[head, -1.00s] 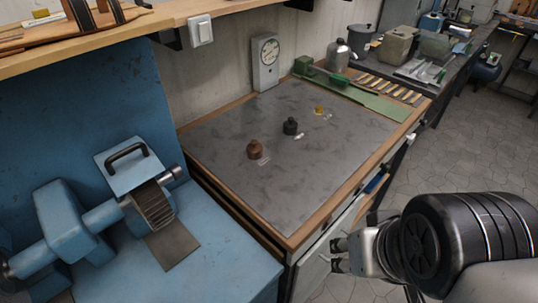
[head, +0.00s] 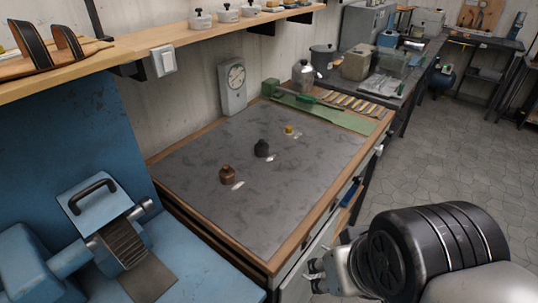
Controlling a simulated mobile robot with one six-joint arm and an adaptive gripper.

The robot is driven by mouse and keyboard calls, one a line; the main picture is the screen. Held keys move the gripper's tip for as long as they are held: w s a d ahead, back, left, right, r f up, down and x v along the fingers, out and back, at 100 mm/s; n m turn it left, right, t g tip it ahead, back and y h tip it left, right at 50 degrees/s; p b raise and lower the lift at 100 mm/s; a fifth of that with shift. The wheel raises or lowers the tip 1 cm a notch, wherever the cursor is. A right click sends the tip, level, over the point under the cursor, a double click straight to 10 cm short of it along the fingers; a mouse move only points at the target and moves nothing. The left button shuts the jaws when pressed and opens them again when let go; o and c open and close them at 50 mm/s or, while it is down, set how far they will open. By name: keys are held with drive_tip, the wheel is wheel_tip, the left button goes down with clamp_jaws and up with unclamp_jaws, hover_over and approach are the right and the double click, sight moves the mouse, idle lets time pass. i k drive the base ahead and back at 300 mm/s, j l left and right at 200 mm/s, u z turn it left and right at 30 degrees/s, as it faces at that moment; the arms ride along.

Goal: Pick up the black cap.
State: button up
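The black cap (head: 262,148) stands on the grey top of the workbench (head: 215,205), near its middle. A brown cap (head: 227,174) stands nearer and to its left, and a smaller yellow cap (head: 289,129) stands farther back to its right. A small pale piece lies beside each. My gripper (head: 315,275) is at the bottom of the picture, right of the bench's front edge and well apart from the caps. Its fingertips are small and partly hidden by my arm, and I cannot tell how far apart they are.
A blue machine (head: 100,225) with a handle stands at left. A dial gauge (head: 233,88) stands at the bench's back edge. A green tool (head: 318,105) and a row of strips (head: 355,104) lie at the far end. A shelf (head: 190,30) overhangs the back. Floor is clear at right.

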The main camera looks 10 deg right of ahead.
sight(261, 148)
drive_tip(key=i+l+u, duration=0.1)
drive_tip(key=u, duration=0.75)
drive_tip(key=i+l+u, duration=0.2)
drive_tip(key=l+u, duration=0.15)
drive_tip(key=l, duration=0.6)
drive_tip(key=i+l+u, duration=0.1)
drive_tip(key=l+u, duration=0.25)
drive_tip(key=l, duration=0.6)
drive_tip(key=l+u, duration=0.3)
drive_tip(key=l, duration=0.7)
